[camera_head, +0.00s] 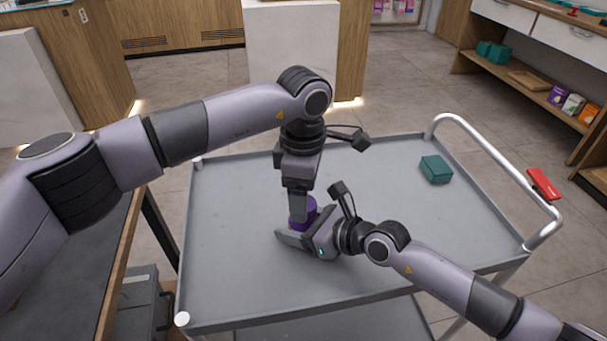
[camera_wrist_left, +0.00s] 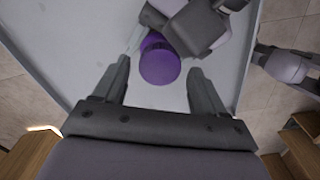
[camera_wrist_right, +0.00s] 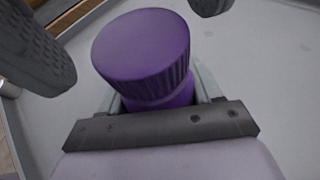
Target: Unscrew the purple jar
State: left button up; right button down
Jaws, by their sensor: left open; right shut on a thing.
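The purple jar (camera_head: 306,209) stands upright on the grey cart top, with a ribbed purple lid (camera_wrist_right: 142,46) on it. My right gripper (camera_head: 296,240) is low at the cart top and shut around the jar's body, below the lid; its fingers show on both sides of the body in the right wrist view. My left gripper (camera_head: 299,205) points down from above the jar. In the left wrist view the round lid (camera_wrist_left: 159,62) lies between and beyond the open fingers (camera_wrist_left: 160,80), with a gap on both sides. The jar's lower part is mostly hidden.
The grey cart (camera_head: 230,270) has a raised rim and a curved white handle (camera_head: 500,160) at the right. A teal box (camera_head: 436,169) sits on its far right part. A red object (camera_head: 543,183) is beyond the handle. The cart's left part is clear.

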pick_arm(q)
jog(key=shift+f, duration=0.8)
jog(key=c, duration=1.1)
jog(key=n, duration=0.6)
jog(key=shift+r, duration=0.3)
jog(key=shift+r, duration=0.9)
